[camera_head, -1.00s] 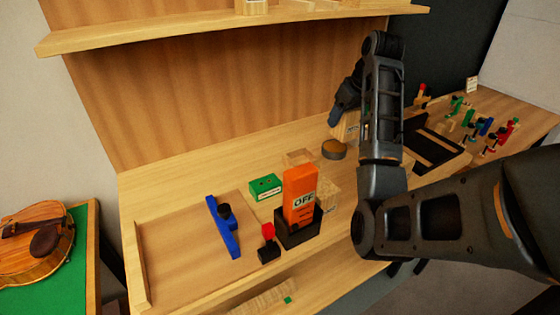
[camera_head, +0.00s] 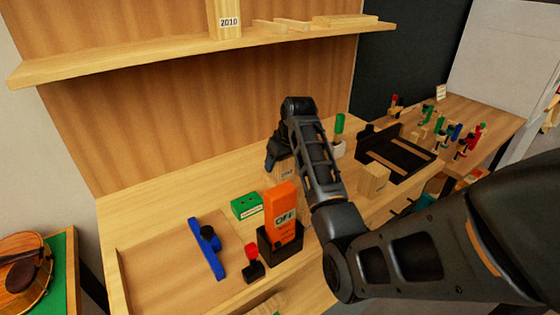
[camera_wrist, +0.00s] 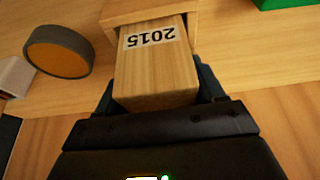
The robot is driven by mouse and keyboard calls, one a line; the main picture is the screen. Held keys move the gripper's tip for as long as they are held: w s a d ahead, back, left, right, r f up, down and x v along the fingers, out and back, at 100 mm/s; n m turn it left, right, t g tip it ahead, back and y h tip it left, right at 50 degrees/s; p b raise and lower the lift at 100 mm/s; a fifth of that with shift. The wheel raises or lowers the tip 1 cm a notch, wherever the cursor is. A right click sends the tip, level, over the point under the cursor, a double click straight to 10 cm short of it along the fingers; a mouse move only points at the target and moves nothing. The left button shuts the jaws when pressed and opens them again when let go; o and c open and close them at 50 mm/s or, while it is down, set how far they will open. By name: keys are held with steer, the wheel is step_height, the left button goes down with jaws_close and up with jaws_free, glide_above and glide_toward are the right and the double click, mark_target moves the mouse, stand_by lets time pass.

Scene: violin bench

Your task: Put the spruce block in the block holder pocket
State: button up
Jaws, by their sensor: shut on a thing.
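The spruce block (camera_wrist: 157,72), pale wood with a "2015" label, fills the middle of the wrist view. My gripper (camera_wrist: 157,88) is shut on it, with a dark finger on each side. The block's far end meets the wooden block holder (camera_wrist: 118,12), whose rim shows on both sides of it. I cannot tell how deep the block sits in the pocket. In the head view my gripper (camera_head: 277,160) is low over the bench, left of my arm. The pale wood (camera_head: 287,172) under it is small and partly hidden.
A round dark-rimmed disc (camera_wrist: 60,50) lies beside the holder. A green box (camera_head: 246,206), an orange "OFF" item (camera_head: 281,212) in a black stand and a blue tool (camera_head: 207,248) are nearby. Another wooden block (camera_head: 374,178) and a black tray (camera_head: 398,154) are right of my arm.

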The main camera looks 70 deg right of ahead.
steer(key=shift+f, duration=0.3)
steer(key=shift+f, duration=0.35)
